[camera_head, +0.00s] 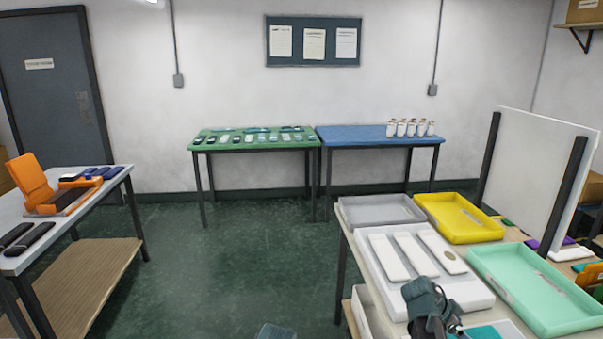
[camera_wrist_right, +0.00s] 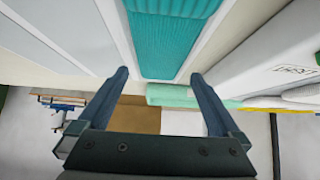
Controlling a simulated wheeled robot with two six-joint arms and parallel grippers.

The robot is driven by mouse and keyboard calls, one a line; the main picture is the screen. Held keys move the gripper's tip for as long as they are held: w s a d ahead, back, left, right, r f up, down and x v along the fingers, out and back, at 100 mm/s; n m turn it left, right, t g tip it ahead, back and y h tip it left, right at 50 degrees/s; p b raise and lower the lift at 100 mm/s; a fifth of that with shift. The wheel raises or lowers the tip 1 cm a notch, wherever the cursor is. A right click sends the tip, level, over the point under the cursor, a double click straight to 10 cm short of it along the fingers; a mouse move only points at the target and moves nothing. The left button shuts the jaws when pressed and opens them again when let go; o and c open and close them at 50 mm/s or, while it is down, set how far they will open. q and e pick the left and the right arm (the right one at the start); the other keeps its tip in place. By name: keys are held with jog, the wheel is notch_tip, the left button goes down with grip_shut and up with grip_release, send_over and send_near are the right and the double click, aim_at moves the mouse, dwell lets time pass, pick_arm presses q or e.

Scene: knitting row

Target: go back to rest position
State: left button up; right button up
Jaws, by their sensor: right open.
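My right gripper (camera_wrist_right: 159,76) is open in the right wrist view, with its two fingers apart and a gap between them. Beyond the fingertips lies a teal ribbed knitted piece (camera_wrist_right: 168,45) on a white surface. I cannot tell how far it is from the fingers, but they are not closed on it. In the head view my right gripper (camera_head: 440,322) is low over the near part of the right table. A small blue-grey part of mine shows at the bottom edge, probably my left arm; its jaws cannot be made out.
The right table holds a grey tray (camera_head: 381,203), a yellow tray (camera_head: 458,239), a mint tray (camera_head: 540,320) and white panels (camera_head: 388,257). An upright white board (camera_head: 535,165) stands behind. A side table (camera_head: 115,185) is at left. Green floor (camera_head: 240,260) between is clear.

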jog(key=shift+b+x, duration=1.15)
jog(key=shift+x, duration=1)
jog(key=shift+a, duration=0.1)
